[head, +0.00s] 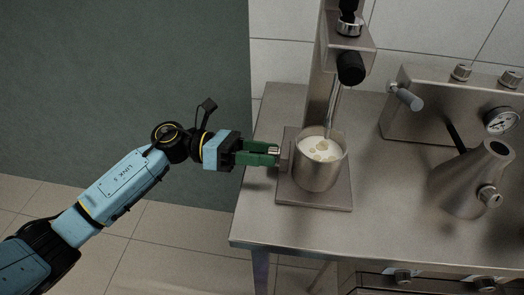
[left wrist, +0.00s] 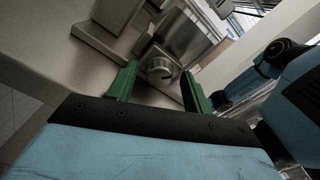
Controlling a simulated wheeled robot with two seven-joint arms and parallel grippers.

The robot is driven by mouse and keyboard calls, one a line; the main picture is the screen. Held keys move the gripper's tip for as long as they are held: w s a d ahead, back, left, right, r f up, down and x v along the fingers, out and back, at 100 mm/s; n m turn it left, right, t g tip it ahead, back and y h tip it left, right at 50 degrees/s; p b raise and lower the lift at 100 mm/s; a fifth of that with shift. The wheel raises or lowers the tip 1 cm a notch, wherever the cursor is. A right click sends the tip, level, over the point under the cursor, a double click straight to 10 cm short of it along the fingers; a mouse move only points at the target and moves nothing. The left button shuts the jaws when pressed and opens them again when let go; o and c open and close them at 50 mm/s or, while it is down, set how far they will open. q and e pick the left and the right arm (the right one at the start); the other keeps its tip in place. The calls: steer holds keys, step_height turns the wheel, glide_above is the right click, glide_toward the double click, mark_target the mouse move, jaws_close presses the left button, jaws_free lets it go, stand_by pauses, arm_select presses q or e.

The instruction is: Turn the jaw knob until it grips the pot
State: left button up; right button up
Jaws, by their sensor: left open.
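The metal pot (head: 316,174), holding a pale frothy liquid, stands upright on the separator's square base plate (head: 320,202). The round jaw knob (left wrist: 158,68) shows in the left wrist view, between my two green fingers. In the head view the knob is small and mostly hidden by the fingers, just left of the pot. My left gripper (head: 277,153) reaches in from the left, open, with its fingertips at either side of the knob. I cannot tell whether they touch it, or whether the jaw touches the pot. My right gripper is not in view.
The separator's column (head: 318,92) rises behind the pot, with a black motor (head: 351,68) and a thin shaft down into the pot. A conical metal jug (head: 468,180) and a box with a gauge (head: 420,110) stand right. The steel table (head: 385,215) is clear in front.

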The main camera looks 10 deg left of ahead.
arm_select(q)
steer(key=shift+a, duration=0.1)
steer(key=a, duration=1.3)
steer(key=shift+b, duration=0.4)
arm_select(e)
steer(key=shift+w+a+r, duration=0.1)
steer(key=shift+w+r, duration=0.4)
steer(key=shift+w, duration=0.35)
arm_select(q)
steer(key=shift+a, duration=0.1)
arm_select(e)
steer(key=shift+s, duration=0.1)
